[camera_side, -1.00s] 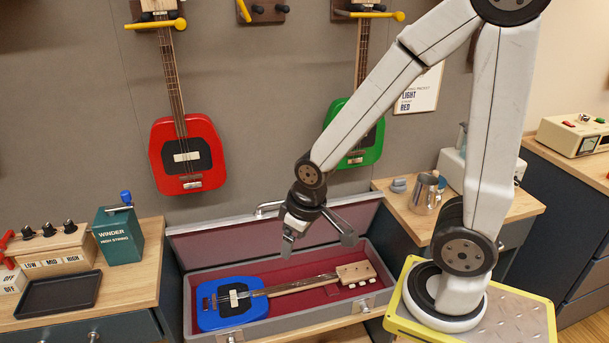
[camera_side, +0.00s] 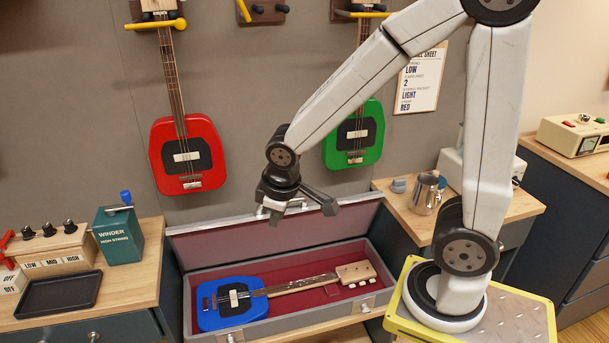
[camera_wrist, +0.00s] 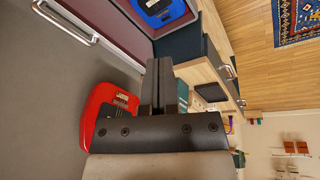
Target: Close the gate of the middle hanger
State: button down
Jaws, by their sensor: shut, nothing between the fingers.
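The middle hanger (camera_side: 268,12) is at the top edge of the side view, a brown wall block with dark pegs. Its yellow gate (camera_side: 243,11) shows as a steeply tilted bar at the block's left, swung away from the pegs; its upper part is cut off by the frame. My gripper (camera_side: 274,218) is shut and empty, well below the hanger and above the open case. In the wrist view my gripper's fingers (camera_wrist: 163,87) lie together. The hanger is not visible in the wrist view.
A red guitar (camera_side: 186,156) hangs left, a green guitar (camera_side: 355,135) right, both under hangers with level yellow gates (camera_side: 155,24) (camera_side: 370,14). A blue guitar (camera_side: 232,299) lies in the open case (camera_side: 186,300). The wall between the hanging guitars is bare.

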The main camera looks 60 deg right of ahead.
jog(key=w+d+r+n+t+h, duration=0.2)
jog(key=w+r+n+h, duration=0.25)
jog(key=w+r, duration=0.55)
jog(key=w+a+r+t+h, duration=0.1)
jog(key=w+r+h, duration=0.3)
jog(key=r, duration=1.2)
jog(key=w+a+r+t+h, duration=0.1)
jog(key=w+r+t+h, duration=0.2)
jog(key=r, duration=1.2)
jog(key=n+h, duration=0.1)
jog(key=h, duration=0.2)
jog(key=shift+w+r+t, duration=0.35)
jog(key=shift+w+t, duration=0.05)
jog(key=shift+w+d, duration=0.1)
jog(key=shift+d, duration=0.1)
jog(key=w+d+r, duration=0.1)
jog(key=w+d, duration=0.1)
jog(key=d, duration=0.9)
